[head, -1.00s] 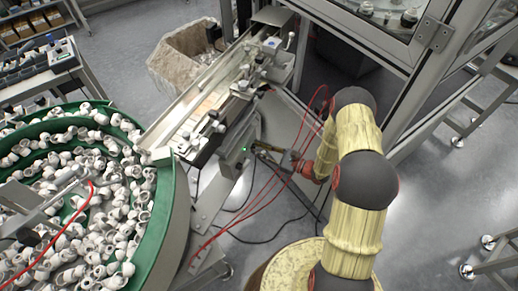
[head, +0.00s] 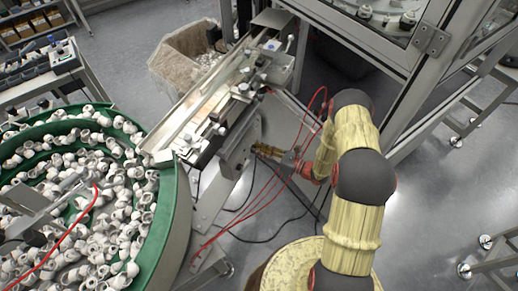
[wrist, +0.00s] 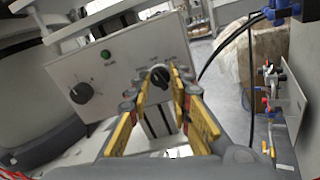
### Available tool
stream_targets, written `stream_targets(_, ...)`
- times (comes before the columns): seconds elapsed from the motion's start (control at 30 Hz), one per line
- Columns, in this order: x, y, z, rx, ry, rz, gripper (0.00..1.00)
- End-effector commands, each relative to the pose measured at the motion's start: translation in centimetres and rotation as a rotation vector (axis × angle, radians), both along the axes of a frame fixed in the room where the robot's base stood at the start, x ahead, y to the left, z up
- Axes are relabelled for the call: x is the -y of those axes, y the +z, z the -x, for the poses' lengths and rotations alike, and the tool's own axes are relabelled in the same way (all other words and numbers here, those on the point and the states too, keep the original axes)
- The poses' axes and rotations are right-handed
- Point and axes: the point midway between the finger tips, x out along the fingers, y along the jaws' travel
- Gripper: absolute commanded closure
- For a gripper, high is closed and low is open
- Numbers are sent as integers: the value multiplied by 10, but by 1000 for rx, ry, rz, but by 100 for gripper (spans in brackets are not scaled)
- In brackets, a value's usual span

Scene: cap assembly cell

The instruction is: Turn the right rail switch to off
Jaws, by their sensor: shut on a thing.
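The right rail switch is a black rotary knob (wrist: 157,74) on a grey control panel (wrist: 125,72), which shows in the wrist view. My gripper (wrist: 160,84) has its yellow fingers closed on this knob, one on each side. The fingers partly hide the knob and its lower label, so I cannot read its setting. A green lamp (wrist: 106,54) on the panel looks dim. In the head view my gripper (head: 259,150) is against the right side of the grey switch box (head: 237,150), beside the rail.
A larger black dial (wrist: 82,92) is left on the same panel. The linear rail (head: 205,105) runs above the box. A green-rimmed bowl (head: 175,200) of white caps stands at left. Red hoses (head: 262,190) hang near my arm. A bin (head: 185,52) stands behind.

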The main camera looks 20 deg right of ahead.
Motion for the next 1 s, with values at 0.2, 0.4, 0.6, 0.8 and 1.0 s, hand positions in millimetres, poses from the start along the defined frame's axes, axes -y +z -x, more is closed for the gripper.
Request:
stream_targets(0.2, 1, 1, -1, -108, -1, -105, 100)
stream_targets(0.4, 1, 1, -1, -176, -1, -169, 100)
stream_targets(0.6, 1, 0, -1, -208, -2, -200, 100)
stream_targets(0.8, 1, 0, -1, -217, -2, -209, 100)
stream_targets(1.0, 1, 0, -1, -216, -2, -208, 100)
